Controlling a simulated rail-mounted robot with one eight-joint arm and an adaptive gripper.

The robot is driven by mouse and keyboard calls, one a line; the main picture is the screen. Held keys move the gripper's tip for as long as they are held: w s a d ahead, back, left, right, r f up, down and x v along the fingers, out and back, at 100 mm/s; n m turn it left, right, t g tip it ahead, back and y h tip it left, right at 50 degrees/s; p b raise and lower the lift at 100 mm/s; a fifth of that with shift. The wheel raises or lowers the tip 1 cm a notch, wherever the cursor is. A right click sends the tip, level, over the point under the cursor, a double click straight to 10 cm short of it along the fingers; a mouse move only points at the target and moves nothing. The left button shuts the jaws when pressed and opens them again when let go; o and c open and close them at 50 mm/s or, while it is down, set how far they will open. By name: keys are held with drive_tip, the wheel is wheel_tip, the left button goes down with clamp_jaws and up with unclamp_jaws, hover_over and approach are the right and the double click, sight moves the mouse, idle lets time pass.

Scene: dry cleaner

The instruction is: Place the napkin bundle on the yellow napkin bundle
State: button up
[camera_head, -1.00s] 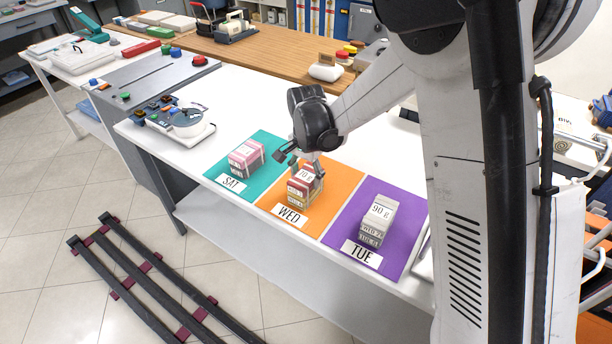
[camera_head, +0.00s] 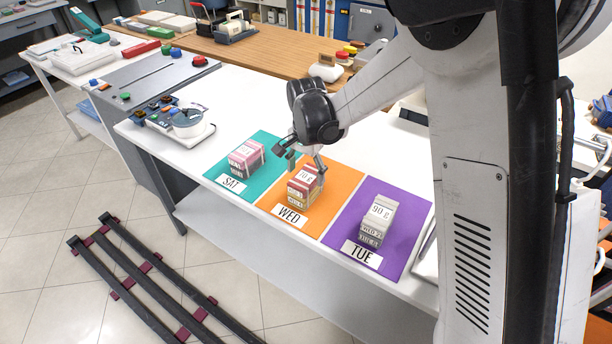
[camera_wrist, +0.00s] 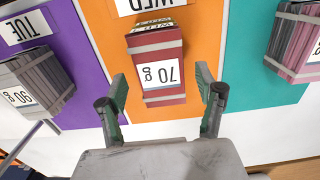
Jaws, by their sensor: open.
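A red napkin bundle (camera_head: 307,176) labelled "70 g" lies on the yellow napkin bundle (camera_head: 297,198) on the orange WED mat (camera_head: 335,188). In the wrist view the red bundle (camera_wrist: 158,68) fills the middle, with an edge of the yellow bundle (camera_wrist: 152,24) showing beyond it. My gripper (camera_head: 302,160) is open just above and behind the stack. In the wrist view my gripper's fingers (camera_wrist: 162,88) stand apart on either side of the red bundle's near end, with gaps to it. Much of the yellow bundle is hidden under the red one.
A pink bundle (camera_head: 245,157) sits on the teal SAT mat (camera_head: 267,145) to the left. A grey bundle labelled "90 g" (camera_head: 377,220) sits on the purple TUE mat (camera_head: 405,240) to the right. A scale-like device (camera_head: 187,122) stands further left.

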sight(306, 177)
wheel_tip(306, 177, up, 10)
drive_tip(key=s+d+r+n+t, duration=0.3)
drive_tip(key=s+d+r, duration=0.75)
drive_tip(key=s, duration=0.25)
drive_tip(key=s+d+n+t, duration=0.2)
drive_tip(key=s+d, duration=0.2)
drive_tip(key=s, duration=0.3)
drive_tip(key=s+d+f+n+t, duration=0.1)
drive_tip(key=s+d+n+t, duration=0.1)
drive_tip(key=s, duration=0.4)
drive_tip(key=shift+s+d+f, duration=0.3)
drive_tip(key=shift+s+d, duration=0.05)
drive_tip(key=shift+d, duration=0.55)
